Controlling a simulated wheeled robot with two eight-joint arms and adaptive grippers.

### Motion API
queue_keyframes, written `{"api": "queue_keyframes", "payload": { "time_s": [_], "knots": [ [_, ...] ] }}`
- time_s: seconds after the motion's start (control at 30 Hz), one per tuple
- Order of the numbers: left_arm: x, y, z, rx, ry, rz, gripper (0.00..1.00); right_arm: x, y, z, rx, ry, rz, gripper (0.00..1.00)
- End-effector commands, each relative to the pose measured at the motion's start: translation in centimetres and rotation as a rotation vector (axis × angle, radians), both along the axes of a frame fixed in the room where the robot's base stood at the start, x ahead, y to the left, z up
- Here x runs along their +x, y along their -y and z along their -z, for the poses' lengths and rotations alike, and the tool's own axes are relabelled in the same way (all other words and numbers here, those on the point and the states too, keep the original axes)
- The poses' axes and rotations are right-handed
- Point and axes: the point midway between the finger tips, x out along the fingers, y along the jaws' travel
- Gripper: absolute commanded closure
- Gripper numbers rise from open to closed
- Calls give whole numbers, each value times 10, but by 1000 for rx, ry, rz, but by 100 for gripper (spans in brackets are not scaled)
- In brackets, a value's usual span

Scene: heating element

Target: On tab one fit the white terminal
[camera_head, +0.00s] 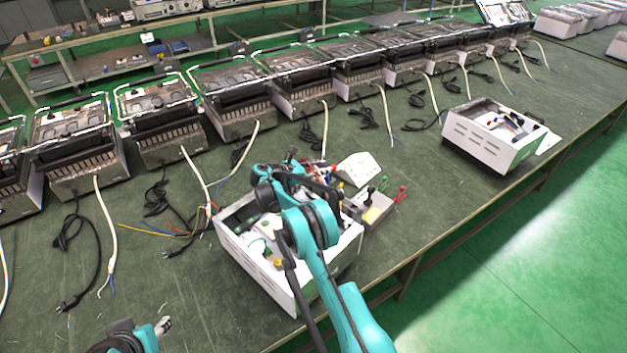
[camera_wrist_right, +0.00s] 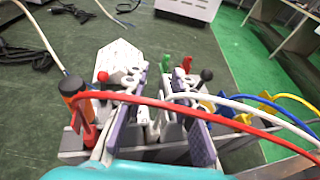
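My right arm reaches over the open white housing (camera_head: 255,268) in the head view, with the right gripper (camera_head: 285,180) at its far side. In the right wrist view the right gripper (camera_wrist_right: 165,125) has its two grey-purple fingers apart. A white wire (camera_wrist_right: 225,102) arcs in from the right and ends between or just beyond the fingers. I cannot make out a separate white terminal on its end. Tab one is not distinguishable, as my arm hides much of the housing's inside. My left gripper (camera_head: 162,327) is at the lower left, its fingers too small to read.
Red (camera_wrist_right: 245,125), blue and yellow wires arc across the wrist view. A tool holder with an orange-handled tool (camera_wrist_right: 74,92) and red and green handles stands close by. Another white housing (camera_head: 480,145) is at right. Heaters with cables line the back of the green bench.

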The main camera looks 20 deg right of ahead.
Motion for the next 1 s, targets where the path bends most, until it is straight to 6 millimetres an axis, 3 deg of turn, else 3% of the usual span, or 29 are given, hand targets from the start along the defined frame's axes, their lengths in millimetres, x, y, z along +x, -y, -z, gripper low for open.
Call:
{"api": "queue_keyframes", "payload": {
  "time_s": [0.07,0.17,0.57,0.67,1.0],
  "knots": [
    [0,0,-1,0,0,0,60,0,0,-1,0,0,0,77],
    [0,0,-1,0,0,0,60,0,0,-1,0,0,0,100],
    [0,0,-1,0,0,0,60,0,0,-2,0,1,0,100],
    [0,0,-6,0,0,0,60,0,0,-13,0,1,0,100],
    [0,0,-30,0,0,0,60,0,0,-81,0,1,0,100]
  ]
}}
